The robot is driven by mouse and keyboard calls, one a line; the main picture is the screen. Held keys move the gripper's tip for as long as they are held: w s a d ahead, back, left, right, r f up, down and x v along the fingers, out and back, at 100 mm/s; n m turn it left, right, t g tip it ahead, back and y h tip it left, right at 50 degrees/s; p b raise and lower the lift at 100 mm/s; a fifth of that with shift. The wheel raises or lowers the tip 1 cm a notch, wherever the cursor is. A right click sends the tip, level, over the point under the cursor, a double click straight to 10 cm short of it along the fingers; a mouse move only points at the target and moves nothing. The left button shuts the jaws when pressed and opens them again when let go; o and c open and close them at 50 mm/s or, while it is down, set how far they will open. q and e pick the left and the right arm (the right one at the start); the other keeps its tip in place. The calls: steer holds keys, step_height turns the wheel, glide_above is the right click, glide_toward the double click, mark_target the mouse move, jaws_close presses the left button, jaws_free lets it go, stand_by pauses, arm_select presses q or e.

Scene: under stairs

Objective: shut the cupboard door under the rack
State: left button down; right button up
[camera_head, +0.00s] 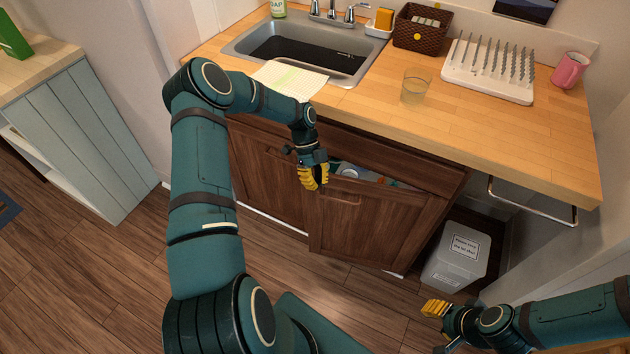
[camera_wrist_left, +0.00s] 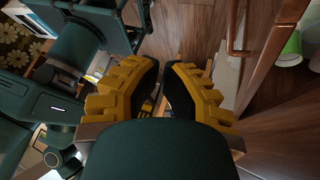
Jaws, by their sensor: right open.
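The dark wooden cupboard door (camera_head: 365,232) below the counter on the rack's side stands ajar. Its top edge is tilted out from the frame, and stored items show in the gap behind it. My left gripper (camera_head: 313,178) is at the door's upper left corner, near its bar handle (camera_head: 343,199); whether it touches is unclear. In the left wrist view, the gripper's yellow fingers (camera_wrist_left: 165,85) have a narrow gap with nothing held between them, and the handle (camera_wrist_left: 235,30) is to their right. My right gripper (camera_head: 437,308) is open and empty, low beside the bin.
The white dish rack (camera_head: 490,72) stands on the wooden counter (camera_head: 440,120), with a glass (camera_head: 415,86) near the front edge. A grey bin (camera_head: 456,257) stands right of the door. A towel rail (camera_head: 535,205) sticks out at right. The floor in front is clear.

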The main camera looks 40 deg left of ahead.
arm_select(q)
steer(key=s+d+f+n+t+h+p, duration=0.15)
steer(key=n+h, duration=0.25)
steer(key=n, duration=0.7)
steer(key=s+d+f+n+t+h, duration=0.1)
steer(key=s+f+n+t+h, duration=0.15)
steer(key=n, duration=0.85)
steer(key=s+a+f+m+t+y+p, duration=0.2)
steer(key=a+m+t, duration=0.2)
steer(key=m+t, duration=0.65)
steer(key=s+a+f+m+t+y+p, duration=0.1)
steer(key=s+a+f+m+t+y, duration=0.3)
steer(key=m, duration=1.1)
steer(key=w+d+r+t+h, duration=0.1)
steer(key=w, duration=1.3)
steer(key=shift+w+d+r, duration=0.15)
steer(key=shift+w+d, duration=0.1)
steer(key=shift+d, duration=0.1)
